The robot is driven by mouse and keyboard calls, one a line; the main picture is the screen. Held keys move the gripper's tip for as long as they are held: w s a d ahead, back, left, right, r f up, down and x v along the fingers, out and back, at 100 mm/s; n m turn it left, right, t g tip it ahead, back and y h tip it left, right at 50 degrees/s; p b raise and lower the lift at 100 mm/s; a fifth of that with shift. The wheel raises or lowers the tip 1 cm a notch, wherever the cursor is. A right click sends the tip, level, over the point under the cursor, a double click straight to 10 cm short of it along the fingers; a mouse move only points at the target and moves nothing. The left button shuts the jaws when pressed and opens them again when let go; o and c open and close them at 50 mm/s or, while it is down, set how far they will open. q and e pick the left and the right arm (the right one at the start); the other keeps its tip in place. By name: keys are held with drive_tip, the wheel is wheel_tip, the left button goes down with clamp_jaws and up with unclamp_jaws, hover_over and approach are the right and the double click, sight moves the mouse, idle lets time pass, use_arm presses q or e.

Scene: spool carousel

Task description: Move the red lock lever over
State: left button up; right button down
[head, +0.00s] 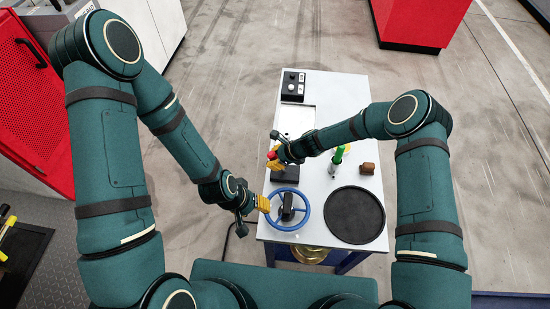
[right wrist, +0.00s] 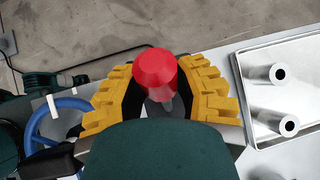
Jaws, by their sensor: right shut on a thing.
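The red lock lever's knob (head: 271,155) shows at the left edge of the white table, above a black block (head: 285,175). My right gripper (head: 274,160) is shut on the lever. In the right wrist view the red knob (right wrist: 155,70) stands up between the yellow fingers of the right gripper (right wrist: 160,100). The lever's lower part is mostly hidden by the gripper. My left gripper (head: 263,203) is at the left rim of a blue handwheel (head: 306,223); whether it grips the rim I cannot tell.
A round black disc (head: 355,215) lies right of the handwheel. A green and yellow item (head: 336,160) and a brown cylinder (head: 367,169) stand behind it. A black control box (head: 293,86) is at the far end. A metal tray (right wrist: 306,42) with two grey pegs lies beside my right gripper.

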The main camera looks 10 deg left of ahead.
drive_tip(key=shift+a+r, duration=0.1)
drive_tip(key=shift+a, duration=0.05)
drive_tip(key=c, duration=0.6)
unclamp_jaws()
drive_tip(key=shift+d+r, duration=0.2)
drive_tip(key=shift+d, duration=0.15)
drive_tip(key=v, duration=1.1)
drive_tip(key=shift+s+r, duration=0.1)
drive_tip(key=shift+r, duration=0.05)
